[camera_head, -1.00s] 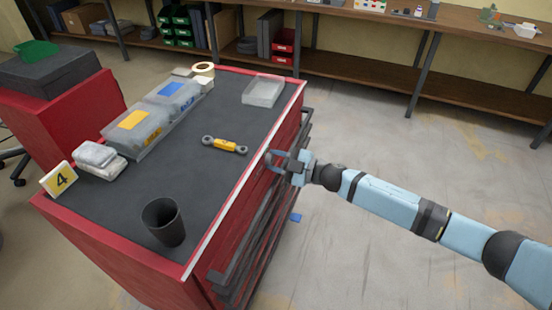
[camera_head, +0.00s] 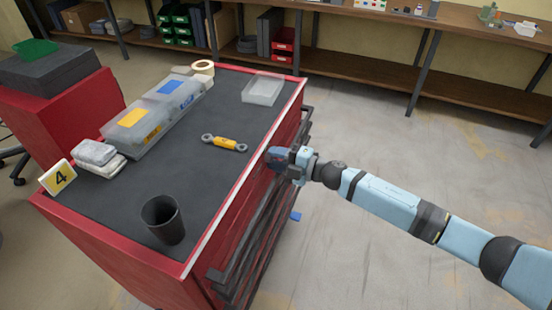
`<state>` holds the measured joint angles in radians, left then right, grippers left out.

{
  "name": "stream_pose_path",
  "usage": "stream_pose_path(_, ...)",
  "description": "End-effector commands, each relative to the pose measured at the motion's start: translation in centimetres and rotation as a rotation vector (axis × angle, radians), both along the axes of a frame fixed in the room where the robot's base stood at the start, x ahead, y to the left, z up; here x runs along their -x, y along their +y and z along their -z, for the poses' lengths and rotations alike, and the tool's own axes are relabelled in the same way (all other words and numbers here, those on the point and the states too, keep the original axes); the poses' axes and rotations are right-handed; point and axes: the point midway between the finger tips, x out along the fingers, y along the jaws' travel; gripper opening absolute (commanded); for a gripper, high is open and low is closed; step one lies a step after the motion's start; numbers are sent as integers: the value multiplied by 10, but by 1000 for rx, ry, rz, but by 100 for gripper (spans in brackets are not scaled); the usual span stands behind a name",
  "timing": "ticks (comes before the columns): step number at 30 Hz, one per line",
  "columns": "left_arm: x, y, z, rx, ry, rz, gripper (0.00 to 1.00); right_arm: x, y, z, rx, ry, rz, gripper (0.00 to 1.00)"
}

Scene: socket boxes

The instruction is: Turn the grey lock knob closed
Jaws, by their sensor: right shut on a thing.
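The red tool cabinet (camera_head: 232,205) has a dark top and a drawer side facing right. My right gripper (camera_head: 272,160) is at the upper part of that drawer side, just below the top's edge. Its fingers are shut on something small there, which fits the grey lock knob. The knob itself is hidden by the fingers, so its angle cannot be told. My left gripper is not in view.
On the cabinet top are a black cup (camera_head: 163,219), a yellow wrench-like tool (camera_head: 225,143), a clear tray (camera_head: 263,90), lidded boxes (camera_head: 143,120) and a number 4 sign (camera_head: 58,177). Dark drawer handles (camera_head: 262,245) stick out below the gripper. Floor to the right is clear.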

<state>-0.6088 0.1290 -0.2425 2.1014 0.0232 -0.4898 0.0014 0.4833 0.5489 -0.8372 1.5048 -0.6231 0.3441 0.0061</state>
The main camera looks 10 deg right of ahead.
Motion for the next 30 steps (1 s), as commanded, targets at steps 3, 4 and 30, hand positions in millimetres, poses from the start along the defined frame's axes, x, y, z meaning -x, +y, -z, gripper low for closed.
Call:
stream_pose_path(3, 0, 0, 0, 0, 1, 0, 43, 0, 0, 1, 4, -4, 0, 9)
stream_pose_path(4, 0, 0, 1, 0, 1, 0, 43, 0, 0, 1, 5, -5, 0, 9)
stream_pose_path(30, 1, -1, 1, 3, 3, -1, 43, 1, -1, 3, 4, -1, -1, 58)
